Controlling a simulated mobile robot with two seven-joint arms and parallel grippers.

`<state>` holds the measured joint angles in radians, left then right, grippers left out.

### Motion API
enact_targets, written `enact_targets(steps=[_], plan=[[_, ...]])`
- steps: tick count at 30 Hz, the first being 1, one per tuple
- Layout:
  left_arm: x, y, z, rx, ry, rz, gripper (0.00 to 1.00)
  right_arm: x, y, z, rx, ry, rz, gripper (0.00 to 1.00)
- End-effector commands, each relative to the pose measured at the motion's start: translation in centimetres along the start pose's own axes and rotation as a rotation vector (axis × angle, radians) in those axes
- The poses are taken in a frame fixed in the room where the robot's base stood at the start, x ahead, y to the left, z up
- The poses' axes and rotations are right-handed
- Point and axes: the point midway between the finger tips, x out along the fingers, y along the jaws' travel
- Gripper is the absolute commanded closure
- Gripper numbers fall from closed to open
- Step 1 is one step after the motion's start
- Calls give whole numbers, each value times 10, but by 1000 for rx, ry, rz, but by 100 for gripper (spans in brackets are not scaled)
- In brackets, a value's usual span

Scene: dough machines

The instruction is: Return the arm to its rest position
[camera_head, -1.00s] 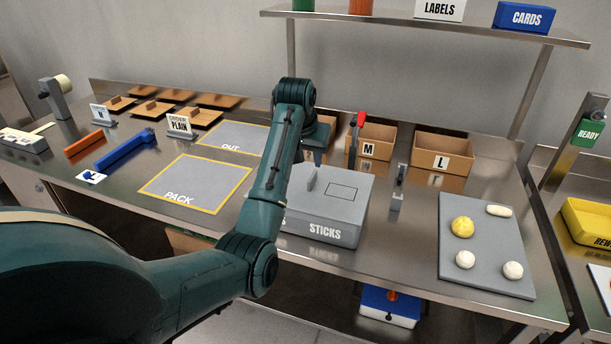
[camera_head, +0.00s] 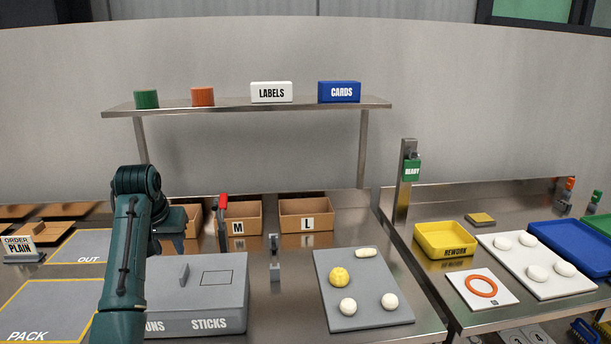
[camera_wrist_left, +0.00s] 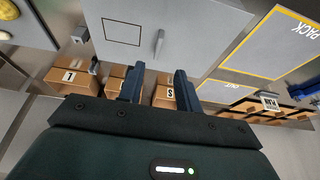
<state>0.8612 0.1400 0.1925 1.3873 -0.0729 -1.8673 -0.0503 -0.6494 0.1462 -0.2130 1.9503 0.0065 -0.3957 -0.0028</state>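My left arm is dark green and stands at the lower left of the head view. Its gripper (camera_head: 172,222) hangs beyond the grey box marked STICKS (camera_head: 205,295), in front of a cardboard bin left of the M bin (camera_head: 242,216). In the left wrist view the two dark fingers of the left gripper (camera_wrist_left: 158,84) are apart with nothing held between them. Behind them is the bin marked S (camera_wrist_left: 165,93). My right arm and gripper are in neither view.
Left of my arm are the PACK mat (camera_head: 45,312) and OUT mat (camera_head: 80,246). To the right are a grey board (camera_head: 345,290) with dough pieces, the L bin (camera_head: 306,208) and a yellow REWORK tray (camera_head: 445,252). A shelf (camera_head: 240,106) runs above the bench.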

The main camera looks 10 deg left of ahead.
Motion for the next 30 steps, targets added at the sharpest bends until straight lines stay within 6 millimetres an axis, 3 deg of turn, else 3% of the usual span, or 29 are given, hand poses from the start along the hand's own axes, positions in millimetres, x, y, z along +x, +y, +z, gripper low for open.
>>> enact_targets(steps=[6,13,18,21,30], plan=[[58,7,85,85,-15,-64,66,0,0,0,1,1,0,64],[90,26,206,215,-22,-72,66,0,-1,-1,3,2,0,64],[86,42,294,298,-33,-27,66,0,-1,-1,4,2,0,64],[77,50,332,329,-40,6,66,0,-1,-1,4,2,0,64],[40,66,409,372,-61,96,66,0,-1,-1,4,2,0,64]])
